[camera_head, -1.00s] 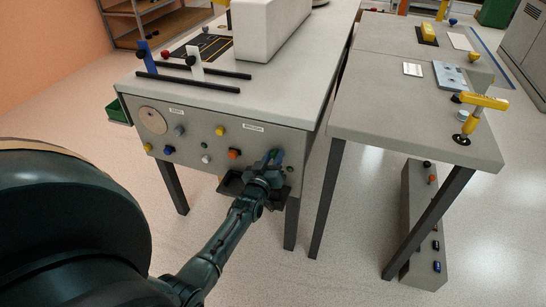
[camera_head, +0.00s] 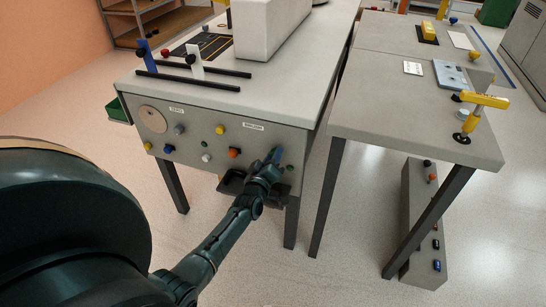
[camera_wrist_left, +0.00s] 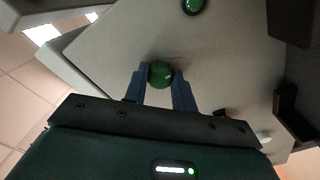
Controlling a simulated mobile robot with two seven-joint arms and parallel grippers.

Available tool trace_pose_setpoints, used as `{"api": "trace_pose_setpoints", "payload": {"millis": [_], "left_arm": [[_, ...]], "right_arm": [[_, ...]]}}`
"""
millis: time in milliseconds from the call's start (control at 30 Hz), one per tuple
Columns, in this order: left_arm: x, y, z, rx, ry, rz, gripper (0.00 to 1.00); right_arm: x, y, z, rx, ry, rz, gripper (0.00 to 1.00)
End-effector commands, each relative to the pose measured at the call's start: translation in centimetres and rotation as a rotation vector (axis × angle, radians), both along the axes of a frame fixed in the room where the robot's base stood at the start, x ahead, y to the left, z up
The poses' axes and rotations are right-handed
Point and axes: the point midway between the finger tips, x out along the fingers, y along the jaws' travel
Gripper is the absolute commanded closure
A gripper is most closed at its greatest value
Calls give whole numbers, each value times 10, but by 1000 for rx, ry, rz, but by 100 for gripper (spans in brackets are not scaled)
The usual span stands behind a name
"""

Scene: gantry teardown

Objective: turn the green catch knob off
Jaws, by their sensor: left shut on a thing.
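The green catch knob (camera_wrist_left: 160,73) is a round green knob on the grey front panel, seen in the left wrist view. My left gripper (camera_wrist_left: 160,76) has its two blue fingers on either side of this knob and is shut on it. In the head view my left gripper (camera_head: 276,156) reaches the right part of the panel, and its fingers hide the held knob there. A second green knob (camera_head: 290,168) sits just right of the fingers; a green round part also shows at the top of the left wrist view (camera_wrist_left: 193,5). My right gripper is not in view.
The panel (camera_head: 190,125) carries several other knobs, among them a yellow one (camera_head: 220,129) and an orange one (camera_head: 234,153). A dark tray (camera_head: 232,183) sticks out below my gripper. A second grey table (camera_head: 400,120) stands to the right, across a gap.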

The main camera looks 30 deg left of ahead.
Motion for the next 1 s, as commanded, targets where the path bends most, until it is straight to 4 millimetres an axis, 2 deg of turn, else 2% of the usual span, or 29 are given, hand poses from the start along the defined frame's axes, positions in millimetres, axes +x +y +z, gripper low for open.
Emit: {"api": "trace_pose_setpoints", "payload": {"millis": [233,267,500,800,867,1000], "left_arm": [[1,0,2,-5,-3,1,96],[1,0,2,-5,-4,1,72],[1,0,1,-4,-2,0,52],[-3,-1,0,-2,0,1,52],[-8,-2,1,-2,0,-1,52],[-31,-8,2,-3,1,1,52]], "right_arm": [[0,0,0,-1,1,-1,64],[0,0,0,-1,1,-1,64],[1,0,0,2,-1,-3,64],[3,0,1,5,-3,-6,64],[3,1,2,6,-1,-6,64],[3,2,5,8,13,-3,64]]}}
